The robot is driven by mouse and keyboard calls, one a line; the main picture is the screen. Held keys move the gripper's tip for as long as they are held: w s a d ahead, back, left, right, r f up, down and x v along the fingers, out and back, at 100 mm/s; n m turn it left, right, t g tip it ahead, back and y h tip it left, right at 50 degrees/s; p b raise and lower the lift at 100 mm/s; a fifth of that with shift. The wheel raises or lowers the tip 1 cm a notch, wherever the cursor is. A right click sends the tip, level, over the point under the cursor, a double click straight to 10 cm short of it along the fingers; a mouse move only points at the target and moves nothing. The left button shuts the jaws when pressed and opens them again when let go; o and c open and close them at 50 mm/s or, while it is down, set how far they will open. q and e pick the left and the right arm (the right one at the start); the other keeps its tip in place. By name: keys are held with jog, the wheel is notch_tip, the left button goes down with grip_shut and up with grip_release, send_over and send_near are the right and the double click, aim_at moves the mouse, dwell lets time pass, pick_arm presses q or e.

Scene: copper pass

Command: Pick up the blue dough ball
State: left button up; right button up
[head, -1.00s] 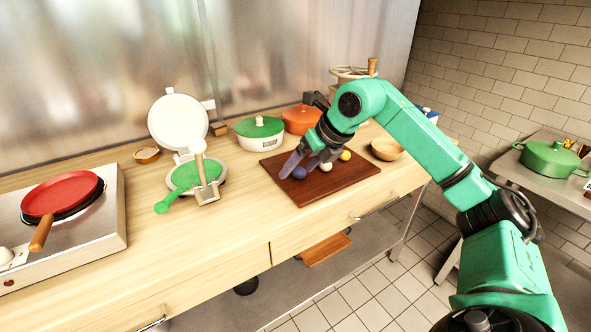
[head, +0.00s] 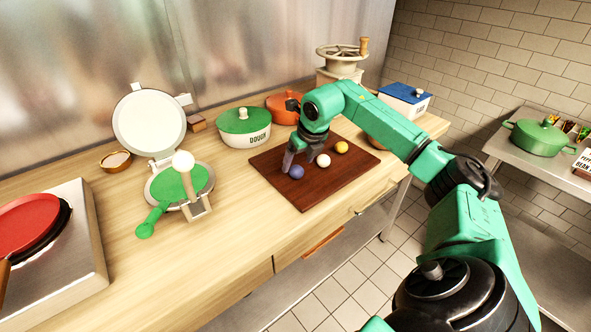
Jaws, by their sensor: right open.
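The blue dough ball (head: 296,172) rests on a dark wooden board (head: 318,195) on the counter. A white ball (head: 323,160) and a yellow ball (head: 342,147) lie in a row to its right on the same board. My right gripper (head: 297,160) is open, pointing down just above and behind the blue ball, with its fingers close to it. From this view I cannot tell whether a finger touches the ball. My left gripper is not in view.
A green-lidded dough pot (head: 243,128) and an orange pot (head: 284,108) stand behind the board. A tortilla press (head: 179,183) with a green paddle is to the left, then a burner with a red pan (head: 28,226). A blue-lidded box (head: 404,99) stands at the right.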

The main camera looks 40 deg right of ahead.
aim_at(294, 173)
jog(key=p+x, duration=0.1)
jog(key=x, duration=0.1)
jog(key=shift+f, duration=0.3)
jog(key=shift+w+f, duration=0.15)
jog(key=shift+f, duration=0.2)
jog(key=shift+w+f, duration=0.1)
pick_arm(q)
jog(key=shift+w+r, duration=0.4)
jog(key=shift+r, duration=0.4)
pick_arm(e)
grip_shut()
